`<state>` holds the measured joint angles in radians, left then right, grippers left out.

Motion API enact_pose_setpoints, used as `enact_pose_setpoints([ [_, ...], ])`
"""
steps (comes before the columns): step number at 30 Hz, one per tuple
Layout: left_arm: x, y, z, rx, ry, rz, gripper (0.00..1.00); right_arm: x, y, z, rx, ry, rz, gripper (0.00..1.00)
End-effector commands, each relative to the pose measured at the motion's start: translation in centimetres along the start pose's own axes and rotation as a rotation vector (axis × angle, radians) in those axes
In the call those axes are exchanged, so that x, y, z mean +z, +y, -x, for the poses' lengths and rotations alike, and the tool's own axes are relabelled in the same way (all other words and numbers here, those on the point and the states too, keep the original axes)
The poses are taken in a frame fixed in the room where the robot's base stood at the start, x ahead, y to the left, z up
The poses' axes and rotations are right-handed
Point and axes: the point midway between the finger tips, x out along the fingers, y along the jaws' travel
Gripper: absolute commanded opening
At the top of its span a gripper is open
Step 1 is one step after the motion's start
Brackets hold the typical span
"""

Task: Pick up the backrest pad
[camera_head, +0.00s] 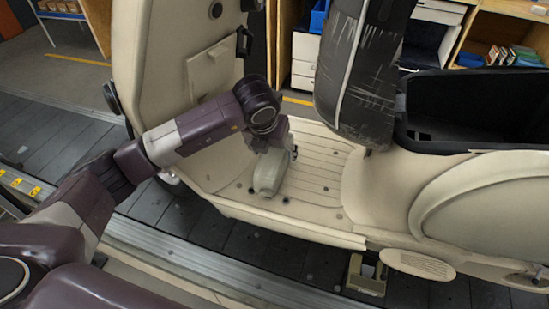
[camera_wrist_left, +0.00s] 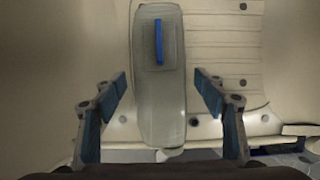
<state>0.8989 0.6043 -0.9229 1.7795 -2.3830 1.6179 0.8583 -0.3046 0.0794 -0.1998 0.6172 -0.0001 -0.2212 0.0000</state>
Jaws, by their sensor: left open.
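The backrest pad, a grey-beige rounded block (camera_head: 268,175), lies on the ribbed floorboard (camera_head: 315,185) of a cream scooter body. In the left wrist view the pad (camera_wrist_left: 162,100) runs lengthwise up the middle, with a raised rectangle and a blue strip on its upper part. My left gripper (camera_head: 275,143) is above the pad and partly hides it in the head view. Its fingers are open, one to each side of the pad, with a visible gap on both sides in the wrist view. My right gripper is not in view.
The scooter's tall front shield (camera_head: 165,65) rises behind and left of my left arm. A scuffed dark seat-like part (camera_head: 360,75) stands up right of the gripper. Beyond it is an open black compartment (camera_head: 470,110). The slat conveyor (camera_head: 150,205) runs below.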

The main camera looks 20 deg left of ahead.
Motion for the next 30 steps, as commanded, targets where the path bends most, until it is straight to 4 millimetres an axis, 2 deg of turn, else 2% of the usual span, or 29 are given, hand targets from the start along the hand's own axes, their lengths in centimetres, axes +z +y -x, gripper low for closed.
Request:
enact_pose_setpoints([
  [3,0.0,0.0,-1.5,-0.001,0.003,0.000,0.65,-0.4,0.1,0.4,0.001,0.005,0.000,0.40],
  [6,0.0,-0.1,-2.1,-0.001,0.001,-0.001,0.65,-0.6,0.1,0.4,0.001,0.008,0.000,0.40],
  [13,0.0,-0.1,-2.2,-0.002,0.000,-0.001,0.64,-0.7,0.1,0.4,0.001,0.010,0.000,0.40],
  [27,0.0,-0.1,-2.1,-0.002,0.000,-0.001,0.12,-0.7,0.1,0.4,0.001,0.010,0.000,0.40],
  [30,0.1,-0.1,-2.1,-0.003,-0.003,-0.001,0.11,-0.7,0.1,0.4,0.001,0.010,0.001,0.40],
])
